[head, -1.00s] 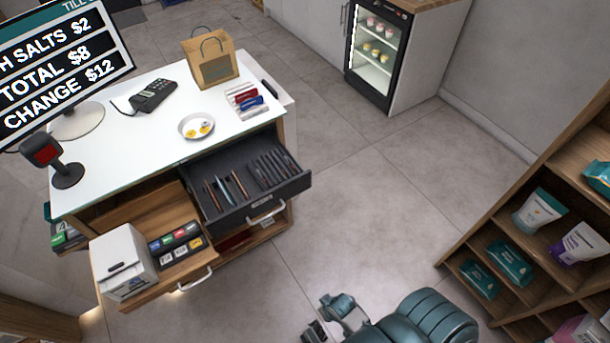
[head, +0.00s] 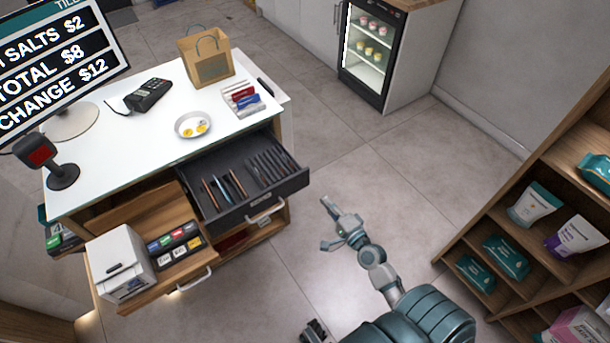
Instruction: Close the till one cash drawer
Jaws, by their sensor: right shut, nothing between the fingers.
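The till one cash drawer (head: 285,193) is the dark drawer pulled out of the white-topped counter (head: 120,150). Its compartments with thin upright pieces show from above. A pale bar handle (head: 265,213) is on its front face. My right gripper (head: 326,205) is shut and empty, over the floor just right of the drawer front, with a visible gap between them in the picture. Its arm comes in from the bottom right.
A wooden drawer (head: 170,283) is also out below left, carrying a white box (head: 120,265) and small coloured packs. A paper bag (head: 207,58), dish (head: 192,125) and card reader (head: 148,95) stand on the counter. Shelves (head: 470,235) stand right. The floor between is clear.

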